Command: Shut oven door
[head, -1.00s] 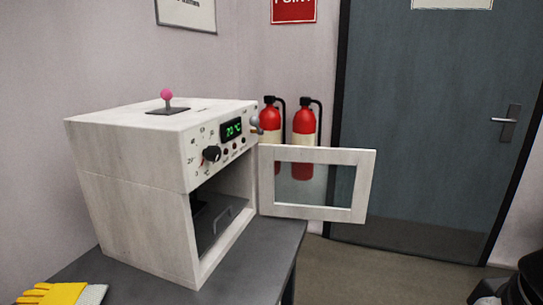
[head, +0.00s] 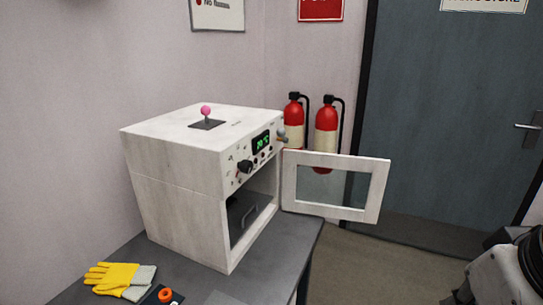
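The white oven (head: 185,200) stands on the grey table in the head view. Its door (head: 375,190), a white frame with a window, is hinged on the oven's far right side. The door stands wide open, reaching out past the table's right edge. The oven's dark inside shows, with a tray-like piece and handle (head: 243,221) in it. Part of my arm (head: 503,275) shows at the lower right corner, well apart from the door. My gripper's fingers cannot be made out.
Yellow gloves (head: 112,277) and an orange ring-shaped object (head: 165,295) lie on the table (head: 205,280) in front of the oven. Two red fire extinguishers (head: 326,130) hang behind the door. A blue-grey room door (head: 450,130) is at the right. Floor between table and arm is clear.

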